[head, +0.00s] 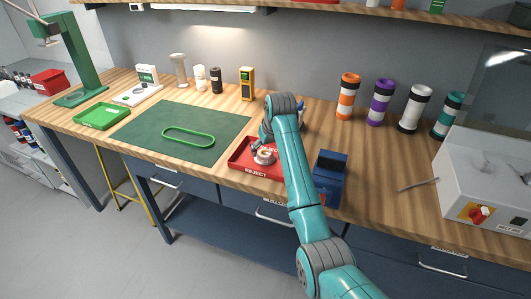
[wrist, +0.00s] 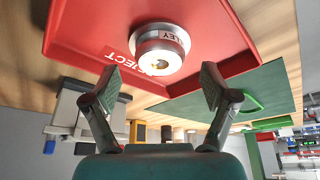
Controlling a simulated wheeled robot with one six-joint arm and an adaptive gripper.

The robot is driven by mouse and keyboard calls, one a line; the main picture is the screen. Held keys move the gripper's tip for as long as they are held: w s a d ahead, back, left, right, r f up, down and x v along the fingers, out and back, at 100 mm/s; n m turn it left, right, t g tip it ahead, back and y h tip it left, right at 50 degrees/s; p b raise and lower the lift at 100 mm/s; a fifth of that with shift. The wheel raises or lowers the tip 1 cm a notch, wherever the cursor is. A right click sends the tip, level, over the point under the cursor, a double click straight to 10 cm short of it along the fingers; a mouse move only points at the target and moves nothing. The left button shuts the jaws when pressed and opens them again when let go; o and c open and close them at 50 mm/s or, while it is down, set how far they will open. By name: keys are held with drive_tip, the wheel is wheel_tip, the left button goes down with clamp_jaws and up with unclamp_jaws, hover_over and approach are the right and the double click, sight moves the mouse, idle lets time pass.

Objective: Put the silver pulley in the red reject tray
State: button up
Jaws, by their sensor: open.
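The silver pulley (wrist: 160,46), round with a pale label ring, is within the red reject tray (wrist: 85,25), close to the wall with the white REJECT lettering. In the head view the pulley (head: 264,157) shows small inside the tray (head: 240,159), partly covered by my arm. My gripper (wrist: 161,80) is open, with its two fingers apart on either side of the pulley and a gap visible between each finger and it. In the head view my arm hides most of the gripper.
A dark blue box (head: 330,178) stands just right of the tray. A green mat (head: 165,128) with a green belt loop (head: 188,137) lies to the left, and a green tray (head: 102,116) beyond it. Coloured rolls (head: 380,103) stand along the back, and a grey machine (head: 490,180) at right.

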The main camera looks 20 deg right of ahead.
drive_tip(key=v, duration=0.9)
